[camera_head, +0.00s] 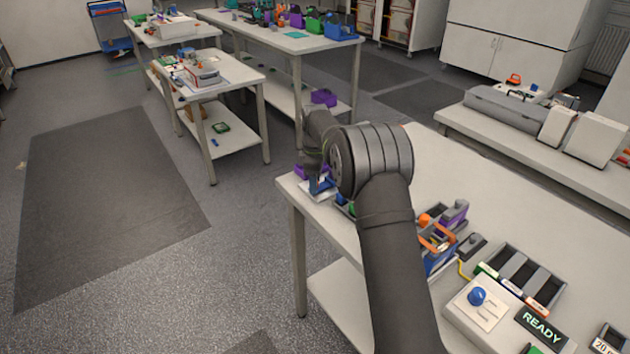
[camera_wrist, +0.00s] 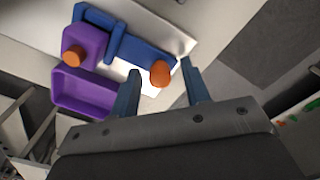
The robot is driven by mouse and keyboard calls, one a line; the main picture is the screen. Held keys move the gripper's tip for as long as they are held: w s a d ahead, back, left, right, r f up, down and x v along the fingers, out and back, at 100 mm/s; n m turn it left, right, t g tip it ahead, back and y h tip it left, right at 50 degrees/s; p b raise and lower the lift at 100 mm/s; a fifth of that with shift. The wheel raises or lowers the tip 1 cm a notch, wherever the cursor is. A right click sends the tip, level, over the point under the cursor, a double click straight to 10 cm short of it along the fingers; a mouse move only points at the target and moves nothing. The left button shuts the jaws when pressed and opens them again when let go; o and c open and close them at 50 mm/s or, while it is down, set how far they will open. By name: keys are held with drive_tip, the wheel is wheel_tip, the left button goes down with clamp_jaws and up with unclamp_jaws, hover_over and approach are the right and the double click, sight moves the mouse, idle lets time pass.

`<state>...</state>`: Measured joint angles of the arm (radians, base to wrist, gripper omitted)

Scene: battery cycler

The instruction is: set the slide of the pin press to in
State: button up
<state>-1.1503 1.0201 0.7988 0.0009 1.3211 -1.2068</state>
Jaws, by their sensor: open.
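A blue device (camera_wrist: 125,38) on a white base plate, likely the pin press, shows in the wrist view. It has an orange knob (camera_wrist: 160,73) at its right end. A purple block with another orange knob (camera_wrist: 73,55) adjoins its left end. I cannot tell which part is the slide or how it is set. My gripper (camera_wrist: 161,67) is open, with its two fingers to the left and right of the right-hand orange knob in the picture. Contact cannot be made out. In the head view the device (camera_head: 321,184) is partly hidden by my arm.
A purple open bin (camera_wrist: 83,95) lies close to the left finger. In the head view, a blue holder (camera_head: 438,260) and a control box reading READY (camera_head: 490,318) stand on the same table. The floor beyond the table's left edge is open.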

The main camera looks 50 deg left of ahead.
clamp_jaws()
drive_tip(key=w, duration=0.9)
unclamp_jaws()
wheel_tip(320, 180, up, 18)
drive_tip(key=shift+f, duration=0.25)
idle(0.4)
